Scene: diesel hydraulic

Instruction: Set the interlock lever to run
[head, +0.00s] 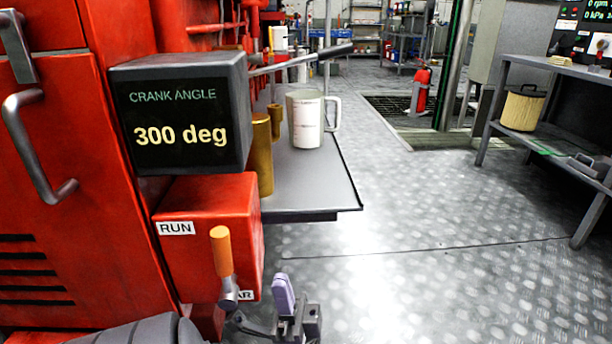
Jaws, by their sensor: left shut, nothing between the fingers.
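The interlock lever (222,252) has an orange grip and a grey metal lower end. It is on the front of a red box (205,205) below the crank angle display. The grip stands nearly upright, leaning slightly left. A RUN label (176,228) is at the box's upper left. A second label (245,296), ending in "AR", is at the lower right, partly hidden by the lever's grey end. My left gripper (286,296) is shut and empty, to the right of the lever and low in the view, apart from the grip. My right gripper is not in view.
The crank angle display (180,115) reads 300 deg. A grey shelf (300,190) beside it bears a white mug (306,118) and brass cylinders (262,150). A bench (560,68) stands at right. The metal floor (430,250) between is clear.

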